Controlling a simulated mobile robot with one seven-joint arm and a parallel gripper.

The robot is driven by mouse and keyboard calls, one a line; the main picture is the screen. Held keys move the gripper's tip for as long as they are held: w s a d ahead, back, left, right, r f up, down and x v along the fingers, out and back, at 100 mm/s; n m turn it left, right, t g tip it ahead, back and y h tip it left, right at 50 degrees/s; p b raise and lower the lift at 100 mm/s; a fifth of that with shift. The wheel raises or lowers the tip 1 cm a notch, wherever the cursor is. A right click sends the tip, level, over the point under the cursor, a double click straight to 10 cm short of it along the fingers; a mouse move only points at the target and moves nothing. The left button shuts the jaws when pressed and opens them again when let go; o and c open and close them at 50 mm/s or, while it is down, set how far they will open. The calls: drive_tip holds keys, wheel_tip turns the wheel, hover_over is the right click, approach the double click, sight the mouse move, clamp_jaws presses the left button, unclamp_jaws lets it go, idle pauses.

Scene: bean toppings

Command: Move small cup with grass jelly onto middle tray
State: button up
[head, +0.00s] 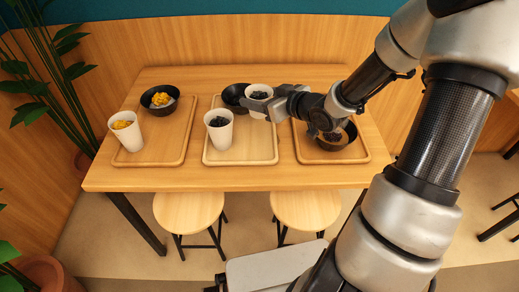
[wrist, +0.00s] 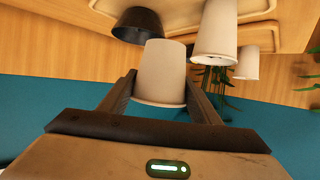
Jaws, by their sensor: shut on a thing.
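My gripper (head: 274,104) is shut on a small white cup (head: 257,103) with dark contents, which look like the grass jelly. The wrist view shows the held cup (wrist: 160,70) between the two fingers (wrist: 160,95). The cup appears upright, over the right back part of the middle tray (head: 241,160), a light wooden tray. I cannot tell whether its base touches the tray. A second white cup (head: 219,137) with dark contents stands on the tray, front left of the held cup. A black bowl (head: 231,95) sits at the tray's back, just left of the held cup.
The left tray (head: 167,160) holds a white cup (head: 129,135) and a black bowl (head: 158,108), both with yellow topping. The right tray (head: 308,156) holds a black bowl (head: 336,143), partly behind my arm. The middle tray's front right is bare. Two stools (head: 189,212) stand in front.

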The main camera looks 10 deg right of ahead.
drive_tip(key=shift+n+y, duration=0.4)
drive_tip(key=shift+n, duration=0.1)
drive_tip(key=shift+s+a+f+b, duration=0.15)
drive_tip(key=shift+f+b, duration=0.55)
drive_tip(key=shift+f, duration=1.25)
drive_tip(key=shift+s+f+b, duration=0.3)
drive_tip(key=shift+f+b, duration=0.45)
drive_tip(key=shift+f, duration=1.25)
drive_tip(key=shift+s+a+f+b, duration=0.15)
drive_tip(key=shift+f+b, duration=0.55)
drive_tip(key=shift+f, duration=1.25)
drive_tip(key=shift+s+d+f, duration=0.1)
drive_tip(key=shift+f, duration=0.15)
drive_tip(key=o, duration=1.1)
drive_tip(key=shift+o, duration=0.2)
